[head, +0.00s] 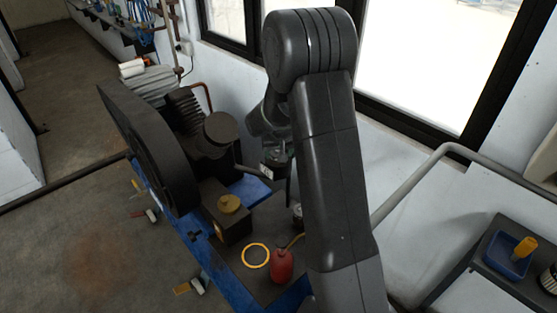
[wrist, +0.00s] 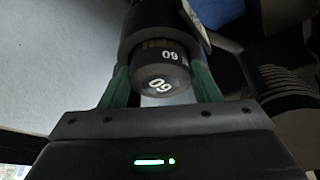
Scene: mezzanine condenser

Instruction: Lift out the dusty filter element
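In the head view my gripper (head: 277,158) is beside the dark compressor (head: 165,135), partly hidden by my arm. The element cannot be made out there.
A brass-capped block (head: 229,228), a yellow ring (head: 255,256) and a red oil can (head: 282,267) stand on the blue-edged base. A blue tray (head: 497,262) is on the right-hand surface. A grey rail (head: 405,185) runs below the window. Loose items lie on the floor.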

